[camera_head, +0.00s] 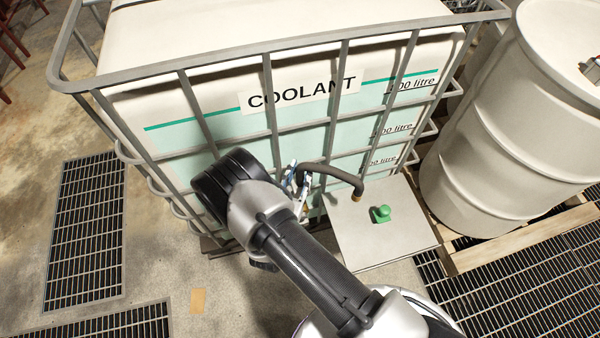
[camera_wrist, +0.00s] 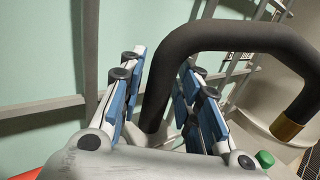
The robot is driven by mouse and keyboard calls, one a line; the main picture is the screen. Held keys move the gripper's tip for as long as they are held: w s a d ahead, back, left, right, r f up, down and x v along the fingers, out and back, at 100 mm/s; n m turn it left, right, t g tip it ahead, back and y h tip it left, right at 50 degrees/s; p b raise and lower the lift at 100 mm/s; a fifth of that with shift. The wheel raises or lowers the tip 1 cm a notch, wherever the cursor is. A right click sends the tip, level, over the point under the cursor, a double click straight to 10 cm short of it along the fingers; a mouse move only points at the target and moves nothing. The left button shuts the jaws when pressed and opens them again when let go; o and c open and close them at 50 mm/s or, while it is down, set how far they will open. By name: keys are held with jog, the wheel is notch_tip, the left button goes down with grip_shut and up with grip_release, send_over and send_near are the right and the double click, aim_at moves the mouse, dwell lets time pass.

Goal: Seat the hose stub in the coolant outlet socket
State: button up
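The hose stub (camera_head: 330,170) is a dark, bent hose with a brass-coloured end (camera_head: 357,194). It arches to the right from my gripper (camera_head: 299,182), and the brass end points down. In the wrist view, the hose (camera_wrist: 235,38) runs up between the two blue-padded fingers of my gripper (camera_wrist: 163,65), which close on its near leg. A green fitting (camera_head: 381,213), which looks like the coolant outlet socket, stands on a pale grey box. The brass end is above and to the left of it, apart from it. The green fitting shows partly in the wrist view (camera_wrist: 264,158).
The caged coolant tank (camera_head: 240,130) stands right behind my gripper, its bars close by. The pale grey box (camera_head: 375,242) is in front of the tank. A large cream drum (camera_head: 480,160) stands on a wooden pallet at right. Floor grates (camera_head: 85,230) lie at left.

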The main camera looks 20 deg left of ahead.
jog(key=shift+o, duration=1.3)
jog(key=shift+f, duration=0.1)
jog(key=s, duration=1.2)
jog(key=shift+a, duration=0.25)
